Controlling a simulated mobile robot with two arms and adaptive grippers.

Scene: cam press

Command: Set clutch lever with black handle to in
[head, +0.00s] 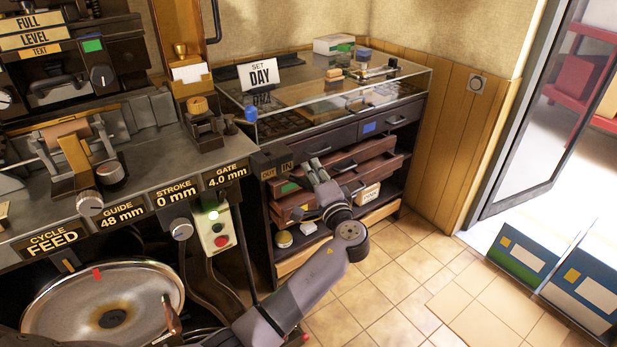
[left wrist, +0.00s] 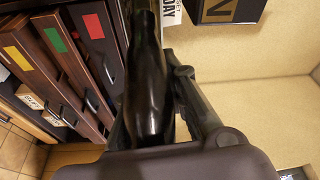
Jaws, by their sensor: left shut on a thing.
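The black handle (left wrist: 148,85) of the clutch lever fills the middle of the left wrist view, between the fingers of my left gripper (left wrist: 152,118). The gripper is shut on it. My right gripper is not in view.
Drawers (head: 365,155), some pulled partly out, are behind and beside my left gripper. A glass-topped case (head: 410,85) stands above them. A control box with green and red buttons (head: 216,230) is to the left. The tiled floor (head: 400,265) at right is open.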

